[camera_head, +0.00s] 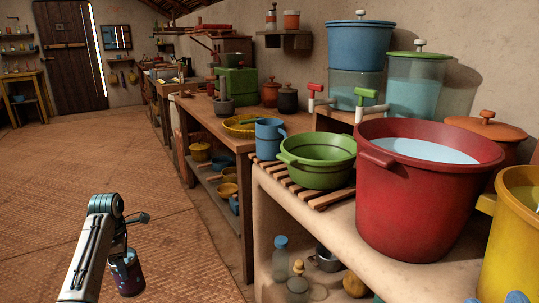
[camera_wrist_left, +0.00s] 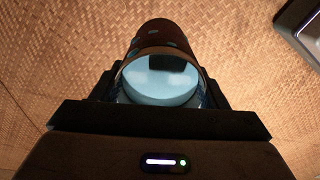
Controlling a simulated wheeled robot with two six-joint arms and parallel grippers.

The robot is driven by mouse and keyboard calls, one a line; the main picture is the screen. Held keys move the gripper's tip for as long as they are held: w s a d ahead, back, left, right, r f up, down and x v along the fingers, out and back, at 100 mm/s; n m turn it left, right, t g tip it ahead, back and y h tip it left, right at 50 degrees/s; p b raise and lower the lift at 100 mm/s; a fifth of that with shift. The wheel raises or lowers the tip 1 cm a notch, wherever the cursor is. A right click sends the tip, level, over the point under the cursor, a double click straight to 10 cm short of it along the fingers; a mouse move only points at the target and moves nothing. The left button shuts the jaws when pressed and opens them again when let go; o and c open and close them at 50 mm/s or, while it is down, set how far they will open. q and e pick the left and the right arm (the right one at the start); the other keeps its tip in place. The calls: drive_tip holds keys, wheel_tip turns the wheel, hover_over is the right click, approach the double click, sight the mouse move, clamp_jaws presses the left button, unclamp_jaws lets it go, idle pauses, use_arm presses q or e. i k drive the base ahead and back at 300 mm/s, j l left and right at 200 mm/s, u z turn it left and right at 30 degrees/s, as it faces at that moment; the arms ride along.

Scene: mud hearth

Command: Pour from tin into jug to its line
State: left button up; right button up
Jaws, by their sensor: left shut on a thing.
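My left gripper (camera_head: 121,256) is shut on the tin (camera_head: 127,276), a dark vessel with blue spots, held over the woven floor at the lower left. In the left wrist view the tin (camera_wrist_left: 152,35) sits between the fingers, and pale blue liquid shows inside its mouth. A blue jug (camera_head: 268,139) with a side handle stands upright at the left end of a slatted wooden rack, well to the right of the tin. Its inside and any line on it cannot be made out. My right gripper is not in view.
A green basin (camera_head: 318,172) stands right beside the jug on the slatted rack (camera_head: 285,183). A big red bucket (camera_head: 412,215) of pale liquid and a yellow bucket (camera_head: 515,240) stand at right. Lidded water containers (camera_head: 360,45) stand behind. The woven floor (camera_head: 165,230) at left is clear.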

sight(271, 133)
drive_tip(key=k, duration=0.4)
drive_tip(key=i+j, duration=0.15)
drive_tip(key=j, duration=0.2)
drive_tip(key=i+j, duration=0.15)
drive_tip(key=j, duration=0.25)
drive_tip(key=i+j, duration=0.1)
drive_tip(key=j, duration=0.25)
drive_tip(key=i+j, duration=0.15)
drive_tip(key=j, duration=0.2)
drive_tip(key=i+j, duration=0.15)
drive_tip(key=j, duration=0.2)
drive_tip(key=i+j, duration=0.15)
drive_tip(key=j, duration=0.25)
drive_tip(key=i+j, duration=0.1)
drive_tip(key=j, duration=0.25)
drive_tip(key=z, duration=1.6)
